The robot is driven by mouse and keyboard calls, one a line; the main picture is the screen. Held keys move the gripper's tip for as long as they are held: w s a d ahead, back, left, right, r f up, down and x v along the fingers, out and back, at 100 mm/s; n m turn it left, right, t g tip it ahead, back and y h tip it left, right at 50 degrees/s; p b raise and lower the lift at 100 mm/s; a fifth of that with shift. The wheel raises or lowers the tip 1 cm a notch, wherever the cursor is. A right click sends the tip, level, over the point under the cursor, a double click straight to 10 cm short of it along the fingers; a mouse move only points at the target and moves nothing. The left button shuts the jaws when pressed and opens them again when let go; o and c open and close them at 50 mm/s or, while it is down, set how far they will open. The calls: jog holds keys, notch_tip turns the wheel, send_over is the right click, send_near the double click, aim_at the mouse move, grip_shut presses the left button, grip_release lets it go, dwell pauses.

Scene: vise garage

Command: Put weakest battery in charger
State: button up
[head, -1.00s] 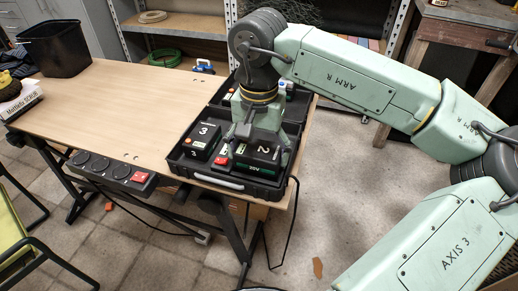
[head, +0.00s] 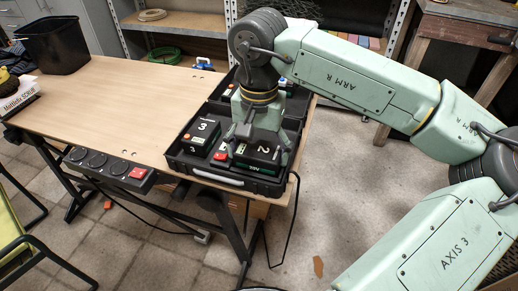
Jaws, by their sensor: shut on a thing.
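An open black case (head: 217,178) lies at the table's right end and holds the batteries. A black battery marked 3 (head: 202,129) sits in its front left part. A battery marked 2 (head: 264,150), with a green 20V label, sits in the front right part. My gripper (head: 260,148) points down over the case, its fingers on both sides of battery 2 and shut on it. Battery 2 seems to be still in or just above the case; the exact height cannot be told. My gripper hides part of the case's middle. I cannot clearly make out the charger.
The wooden table (head: 130,110) is largely bare left of the case. A black bin (head: 54,46) and a white box (head: 18,103) stand at its left. A power strip (head: 108,170) with a red switch is on the front edge. A shelf (head: 185,20) stands behind.

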jog(key=shift+s+f+b, duration=0.15)
jog(key=shift+f+b, duration=0.35)
dwell(0.7)
jog(key=o, duration=1.6)
jog(key=shift+r, duration=0.15)
jog(key=shift+r+p, duration=2.25)
jog(key=shift+r, duration=1.2)
